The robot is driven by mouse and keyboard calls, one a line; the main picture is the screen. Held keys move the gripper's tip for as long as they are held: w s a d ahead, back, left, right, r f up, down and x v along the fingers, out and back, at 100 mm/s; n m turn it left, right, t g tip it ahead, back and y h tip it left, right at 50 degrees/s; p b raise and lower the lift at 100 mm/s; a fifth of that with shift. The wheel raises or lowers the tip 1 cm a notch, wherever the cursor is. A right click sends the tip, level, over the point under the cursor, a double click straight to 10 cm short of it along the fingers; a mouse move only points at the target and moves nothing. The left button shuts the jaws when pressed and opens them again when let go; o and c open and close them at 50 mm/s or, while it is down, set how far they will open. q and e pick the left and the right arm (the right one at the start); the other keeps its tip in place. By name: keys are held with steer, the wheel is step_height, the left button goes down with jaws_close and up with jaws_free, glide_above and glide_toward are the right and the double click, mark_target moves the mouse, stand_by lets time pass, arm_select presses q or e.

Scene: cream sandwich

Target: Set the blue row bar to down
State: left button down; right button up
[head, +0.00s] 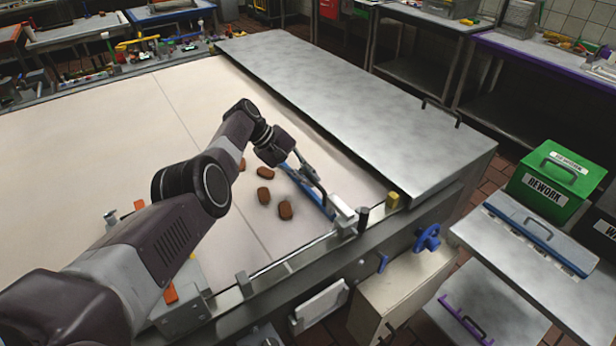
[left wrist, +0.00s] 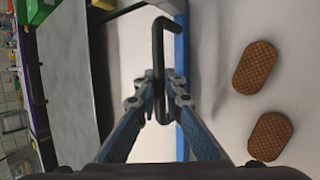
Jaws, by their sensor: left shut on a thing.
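The blue row bar (head: 309,194) is a long, narrow bar with a black handle, over the pale belt (head: 230,95) near its right end. One end meets a white bracket (head: 342,214) at the front rail. My left gripper (head: 301,170) is at the handle. In the left wrist view, my left gripper (left wrist: 161,98) is shut on the black handle (left wrist: 158,50), with the blue bar (left wrist: 182,60) beside it. Whether the bar touches the belt is unclear. My right gripper is out of view.
Several brown biscuits (head: 285,210) lie on the belt close left of the bar. A metal cover (head: 345,105) stands to the right. A blue knob (head: 428,238) is on the front side. Another blue bar (head: 535,229) lies on a side table near a green REWORK box (head: 553,190).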

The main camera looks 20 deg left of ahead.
arm_select(q)
steer(key=c, duration=2.3)
jaws_free()
steer(key=shift+s+d+f, duration=0.3)
steer(key=shift+f, duration=0.15)
steer(key=shift+o, duration=1.4)
steer(key=shift+w+r, duration=0.1)
steer(key=shift+w, duration=0.1)
steer(key=shift+a+r, duration=0.1)
steer(key=shift+a, duration=0.05)
steer(key=shift+a+r, duration=0.3)
steer(key=v, duration=1.1)
steer(key=shift+d, duration=0.1)
